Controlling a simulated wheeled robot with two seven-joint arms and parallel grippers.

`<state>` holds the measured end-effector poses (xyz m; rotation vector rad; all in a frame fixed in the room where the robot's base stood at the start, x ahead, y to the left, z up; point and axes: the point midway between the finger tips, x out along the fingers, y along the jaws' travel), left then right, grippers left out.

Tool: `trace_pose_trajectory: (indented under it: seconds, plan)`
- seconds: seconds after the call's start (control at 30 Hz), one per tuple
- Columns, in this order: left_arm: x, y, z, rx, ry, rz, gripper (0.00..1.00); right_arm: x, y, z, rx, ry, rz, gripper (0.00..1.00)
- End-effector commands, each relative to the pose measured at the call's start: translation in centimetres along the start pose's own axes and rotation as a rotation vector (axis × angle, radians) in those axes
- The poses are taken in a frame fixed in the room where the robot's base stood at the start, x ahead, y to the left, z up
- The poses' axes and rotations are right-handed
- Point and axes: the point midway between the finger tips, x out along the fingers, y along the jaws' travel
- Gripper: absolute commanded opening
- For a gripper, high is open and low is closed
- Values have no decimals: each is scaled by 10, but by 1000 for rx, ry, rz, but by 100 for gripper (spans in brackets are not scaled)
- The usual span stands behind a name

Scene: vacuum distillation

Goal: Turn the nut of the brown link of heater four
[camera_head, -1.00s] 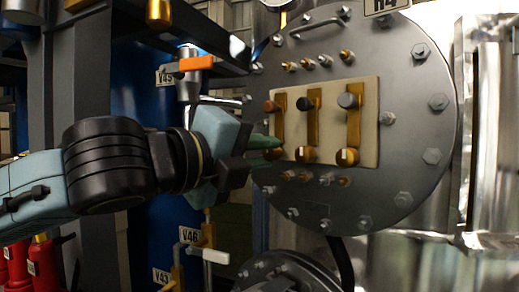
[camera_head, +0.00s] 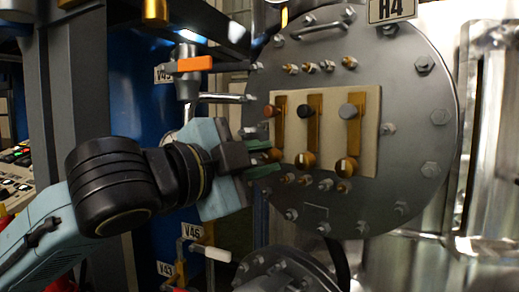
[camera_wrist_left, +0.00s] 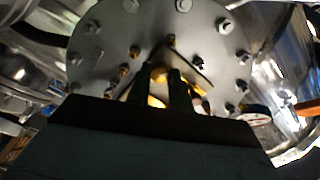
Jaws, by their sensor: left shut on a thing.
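The grey round plate of heater four (camera_head: 415,130), under an H4 sign (camera_head: 392,9), fills the right half of the head view. On its cream panel (camera_head: 368,150) are three brass links. The brown link (camera_head: 280,125), with a brown cap (camera_head: 271,111), is leftmost. The black-capped link (camera_head: 312,128) and grey-capped link (camera_head: 353,130) are to its right. My left gripper (camera_head: 272,158) is at the lower end of the brown link, its green fingers shut on the nut there, which they mostly hide. In the left wrist view, brass (camera_wrist_left: 157,101) shows between the fingers (camera_wrist_left: 160,88).
Bolts ring the plate. An orange-handled valve (camera_head: 190,65) is above my left gripper, with valve V46 (camera_head: 205,250) below it. Another bolted flange (camera_head: 285,275) lies under the plate. A dark frame stands at the left.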

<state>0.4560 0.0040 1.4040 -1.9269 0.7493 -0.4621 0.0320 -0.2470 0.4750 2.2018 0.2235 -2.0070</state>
Motion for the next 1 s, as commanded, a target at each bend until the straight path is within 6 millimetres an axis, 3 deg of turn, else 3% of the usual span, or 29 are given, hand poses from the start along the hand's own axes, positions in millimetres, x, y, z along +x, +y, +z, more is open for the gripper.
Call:
trace_pose_trajectory:
  seconds: [0.57, 1.0]
  plan:
    - [0, -1, -2, -550, 0, 3, 0, -39, 4, -2, -2, -2, 4, 36]
    - [0, -2, -2, -970, -2, 4, 0, -80, 4, -6, -1, -2, 4, 36]
